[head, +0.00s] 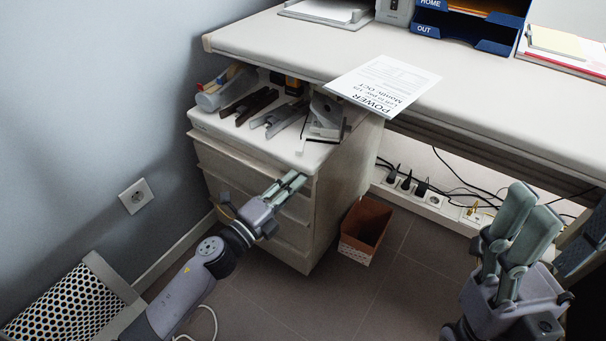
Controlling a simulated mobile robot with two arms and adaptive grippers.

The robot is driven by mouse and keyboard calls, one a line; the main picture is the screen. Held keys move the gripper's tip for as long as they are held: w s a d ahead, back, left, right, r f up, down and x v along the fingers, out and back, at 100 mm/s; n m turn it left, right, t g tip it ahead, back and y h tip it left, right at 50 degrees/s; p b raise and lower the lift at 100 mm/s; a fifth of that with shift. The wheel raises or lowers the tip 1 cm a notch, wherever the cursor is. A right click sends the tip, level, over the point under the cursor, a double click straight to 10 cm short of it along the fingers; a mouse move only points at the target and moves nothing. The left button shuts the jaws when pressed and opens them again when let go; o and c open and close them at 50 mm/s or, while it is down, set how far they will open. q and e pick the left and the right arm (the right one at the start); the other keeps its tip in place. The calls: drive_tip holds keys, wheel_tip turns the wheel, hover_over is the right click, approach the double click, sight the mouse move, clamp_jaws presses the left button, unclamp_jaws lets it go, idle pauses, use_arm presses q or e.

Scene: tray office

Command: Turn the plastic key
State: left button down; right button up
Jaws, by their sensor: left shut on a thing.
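My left gripper (297,181) reaches the upper right front of the white drawer cabinet (240,185). Its fingers lie close together, with the tips at the cabinet front just below the top. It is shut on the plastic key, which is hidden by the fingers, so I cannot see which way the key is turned. My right gripper (535,208) is raised at the lower right, away from the cabinet.
Staplers and hole punches (325,118) crowd the cabinet top. A paper sheet (385,82) overhangs the desk (290,45). A brown bin (366,228) stands right of the cabinet. Cables and a socket strip (435,200) run below the desk. A patterned chair (70,305) stands lower left.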

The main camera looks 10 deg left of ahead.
use_arm(q)
drive_tip(key=shift+d+r, duration=0.15)
drive_tip(key=c, duration=1.3)
unclamp_jaws()
drive_tip(key=shift+d, duration=0.1)
